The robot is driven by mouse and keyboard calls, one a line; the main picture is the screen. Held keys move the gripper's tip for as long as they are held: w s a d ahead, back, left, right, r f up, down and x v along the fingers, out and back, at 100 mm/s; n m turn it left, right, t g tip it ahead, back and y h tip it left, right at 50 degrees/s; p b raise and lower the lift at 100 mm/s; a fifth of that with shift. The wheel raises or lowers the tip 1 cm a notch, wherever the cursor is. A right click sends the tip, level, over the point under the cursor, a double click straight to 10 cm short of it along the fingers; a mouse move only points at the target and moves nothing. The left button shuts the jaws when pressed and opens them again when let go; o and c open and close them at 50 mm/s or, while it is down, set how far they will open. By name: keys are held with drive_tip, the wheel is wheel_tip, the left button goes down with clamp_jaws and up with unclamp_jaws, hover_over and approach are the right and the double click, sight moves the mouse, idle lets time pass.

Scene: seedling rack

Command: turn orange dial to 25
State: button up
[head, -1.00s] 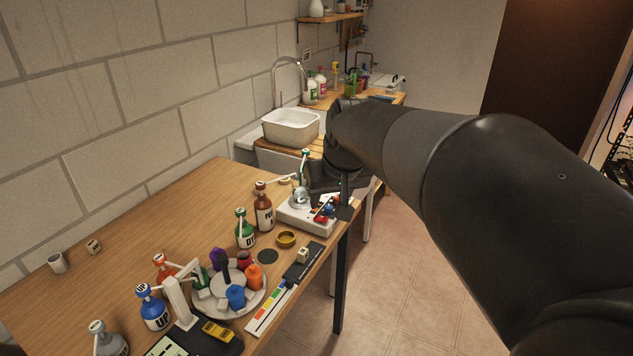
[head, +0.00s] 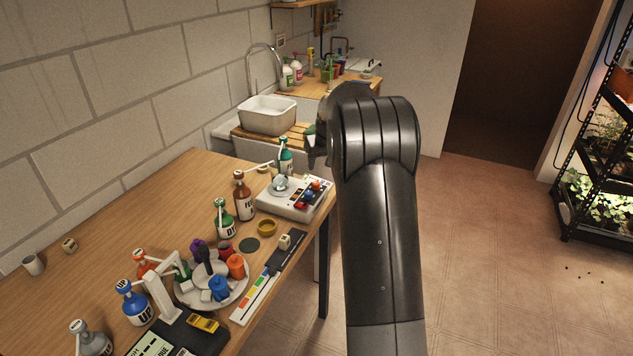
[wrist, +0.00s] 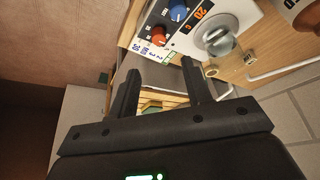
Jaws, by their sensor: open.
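The orange dial (wrist: 158,34) sits on a white stirrer-like device (head: 276,207) near the table's right edge. In the head view it is the far dial (head: 316,185) of the row. A blue dial (wrist: 178,12) is beside it. An orange display (wrist: 200,12) reads 20, with a smaller figure below it. My gripper (wrist: 160,66) is open and empty, its fingertips short of the device, apart from the orange dial. In the head view my arm hides most of the gripper. I cannot read the dial's pointer.
A green bottle (head: 285,162) and a brown bottle (head: 243,200) stand close by. A round tray (head: 183,297) of cups is nearer.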

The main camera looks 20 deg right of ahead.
sight(316, 183)
drive_tip(key=x, duration=1.1)
drive_tip(key=shift+w+d+f, duration=0.1)
drive_tip(key=shift+f, duration=0.05)
drive_tip(key=shift+c, duration=0.2)
clamp_jaws()
drive_tip(key=shift+m, duration=0.4)
drive_tip(key=m, duration=0.1)
drive_tip(key=m+h, duration=0.1)
drive_tip(key=m, duration=0.1)
drive_tip(key=m+h, duration=0.1)
drive_tip(key=shift+a+m+g, duration=0.25)
drive_tip(key=shift+m+g, duration=0.05)
drive_tip(key=shift+m, duration=0.1)
drive_tip(key=m+h, duration=0.1)
drive_tip(key=m, duration=0.2)
drive_tip(key=m+g+h, duration=0.1)
drive_tip(key=m, duration=0.2)
drive_tip(key=shift+w+g, duration=0.15)
drive_tip(key=shift+g, duration=0.15)
